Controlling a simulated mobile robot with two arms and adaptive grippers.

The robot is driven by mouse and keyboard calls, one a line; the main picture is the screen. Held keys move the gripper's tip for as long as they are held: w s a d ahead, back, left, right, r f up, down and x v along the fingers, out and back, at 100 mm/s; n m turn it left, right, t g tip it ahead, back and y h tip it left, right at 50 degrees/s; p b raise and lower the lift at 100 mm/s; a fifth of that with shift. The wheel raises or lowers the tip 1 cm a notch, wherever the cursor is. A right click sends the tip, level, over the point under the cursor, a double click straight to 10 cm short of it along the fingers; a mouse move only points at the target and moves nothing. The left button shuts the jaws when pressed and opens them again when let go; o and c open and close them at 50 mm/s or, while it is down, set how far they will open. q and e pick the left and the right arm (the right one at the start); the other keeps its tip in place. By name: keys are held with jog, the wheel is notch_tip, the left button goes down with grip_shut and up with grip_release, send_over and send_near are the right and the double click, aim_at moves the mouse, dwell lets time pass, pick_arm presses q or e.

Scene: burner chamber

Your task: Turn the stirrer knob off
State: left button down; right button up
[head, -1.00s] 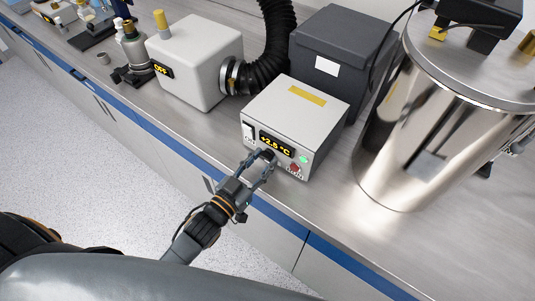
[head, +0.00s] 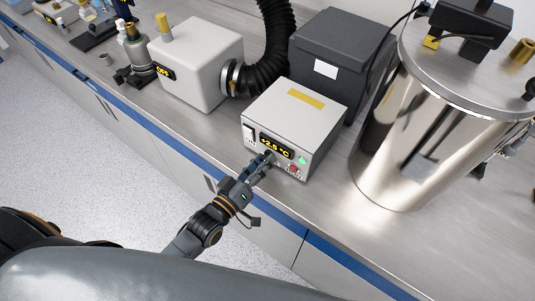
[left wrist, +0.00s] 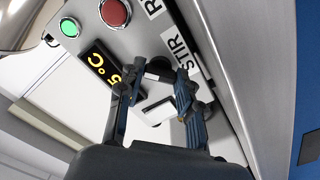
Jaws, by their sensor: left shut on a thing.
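The control box is a light grey box (head: 290,108) on the bench, with a yellow display on its front panel. My left gripper (head: 265,160) is at the lower part of that panel, its fingers close together. In the left wrist view the dark stirrer knob (left wrist: 158,67) sits beside the "STIR" label (left wrist: 184,54), and my left gripper (left wrist: 160,76) has one finger on each side of it, shut on it. The fingers partly hide the knob, and its pointer direction cannot be told. My right gripper is not in view.
A green light (left wrist: 69,27) and a red button (left wrist: 115,12) are on the same panel. A dark box (head: 335,60) stands behind, a metal vessel (head: 400,150) right, and a white unit (head: 195,65) reading OFF left.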

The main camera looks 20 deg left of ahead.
pick_arm(q)
jog(key=n, duration=0.8)
jog(key=shift+n, duration=0.3)
jog(key=c, duration=1.3)
grip_release()
jog(key=shift+n, duration=0.4)
jog(key=o, duration=0.7)
jog(key=shift+f, duration=0.1)
